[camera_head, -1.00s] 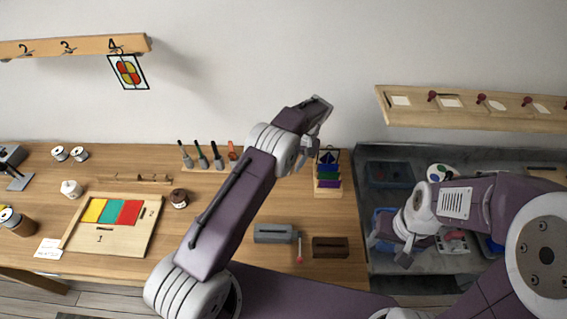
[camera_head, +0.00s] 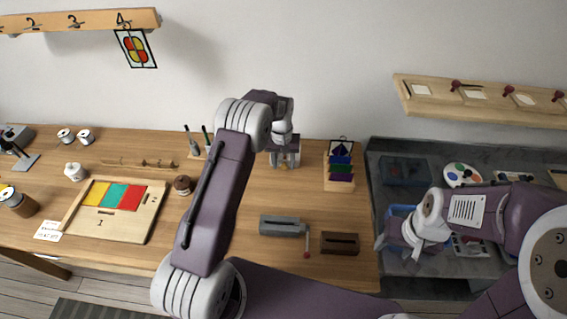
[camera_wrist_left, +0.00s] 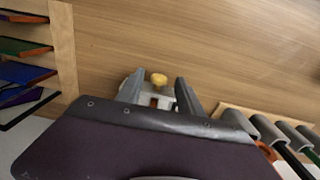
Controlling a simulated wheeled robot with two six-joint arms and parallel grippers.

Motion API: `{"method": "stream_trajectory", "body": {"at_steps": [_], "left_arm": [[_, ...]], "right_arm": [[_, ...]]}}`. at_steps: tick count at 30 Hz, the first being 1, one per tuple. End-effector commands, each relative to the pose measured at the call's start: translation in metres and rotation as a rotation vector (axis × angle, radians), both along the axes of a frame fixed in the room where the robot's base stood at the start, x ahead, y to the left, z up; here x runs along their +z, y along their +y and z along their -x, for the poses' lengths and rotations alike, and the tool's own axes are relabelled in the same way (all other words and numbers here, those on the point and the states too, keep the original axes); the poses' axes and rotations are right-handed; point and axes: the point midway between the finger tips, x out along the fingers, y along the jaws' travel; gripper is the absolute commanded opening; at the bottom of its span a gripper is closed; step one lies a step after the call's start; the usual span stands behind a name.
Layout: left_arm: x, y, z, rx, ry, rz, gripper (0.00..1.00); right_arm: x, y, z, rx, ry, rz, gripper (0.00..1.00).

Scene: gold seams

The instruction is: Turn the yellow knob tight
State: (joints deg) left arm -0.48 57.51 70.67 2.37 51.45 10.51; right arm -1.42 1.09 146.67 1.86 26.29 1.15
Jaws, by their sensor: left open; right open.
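The yellow knob (camera_wrist_left: 158,79) shows in the left wrist view, on top of a small grey and white fixture on the wooden table. In the head view only a small yellowish spot of it shows beneath my left gripper (camera_head: 285,160). My left gripper is open and points down over it. In the wrist view its two fingers (camera_wrist_left: 160,92) stand on either side of the knob, apart from it. The fixture's lower part is hidden by my wrist. My right gripper (camera_head: 398,248) is open and empty at the right, over a blue bin (camera_head: 402,211).
A rack of coloured panels (camera_head: 340,184) stands right of my left gripper. Upright tools (camera_head: 207,140) stand to its left, partly hidden by my arm. A grey box (camera_head: 280,226) and a brown box (camera_head: 340,243) lie nearer. Bare table surrounds the fixture.

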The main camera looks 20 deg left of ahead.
Motion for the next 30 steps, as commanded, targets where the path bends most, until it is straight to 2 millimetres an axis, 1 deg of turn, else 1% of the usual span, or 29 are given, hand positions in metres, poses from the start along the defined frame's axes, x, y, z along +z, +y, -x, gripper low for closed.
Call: {"method": "stream_trajectory", "body": {"at_steps": [3,8,9,11,12,13,14,19,23,27,30], "left_arm": [[-0.005,0.000,0.000,0.000,0.000,0.000,0.44],[-0.005,0.000,0.000,0.000,0.000,0.000,0.44],[-0.005,0.000,0.000,0.000,0.000,0.000,0.41],[-0.005,0.000,0.000,0.000,0.000,0.000,0.24],[-0.005,0.000,0.000,0.000,0.000,0.000,0.13],[-0.005,0.000,0.000,0.000,0.000,0.000,0.05],[-0.005,0.000,0.000,0.000,0.000,0.000,0.00],[-0.004,-0.001,0.000,-0.002,0.005,-0.015,0.00],[-0.004,-0.006,-0.001,-0.010,0.030,-0.136,0.00],[-0.012,-0.010,-0.003,-0.008,0.068,-0.337,0.00],[-0.012,-0.010,-0.003,-0.005,0.084,-0.424,0.00]], "right_arm": [[0.001,0.000,0.000,0.000,0.000,0.000,0.54],[0.000,0.000,0.000,0.000,0.000,0.000,0.54],[0.000,0.000,0.000,0.000,0.000,0.000,0.54],[0.000,0.000,0.000,0.000,0.000,0.000,0.54],[0.000,0.000,0.000,0.000,0.000,0.000,0.54],[0.000,0.000,0.000,0.000,0.000,0.000,0.54],[0.000,0.000,0.000,0.000,0.000,0.000,0.54],[0.003,0.000,0.000,0.000,0.000,0.000,0.54],[0.011,0.000,0.000,0.000,0.000,0.000,0.54],[-0.001,0.000,0.000,0.000,0.000,0.000,0.54],[-0.009,0.000,0.000,0.000,0.000,0.000,0.54]]}}
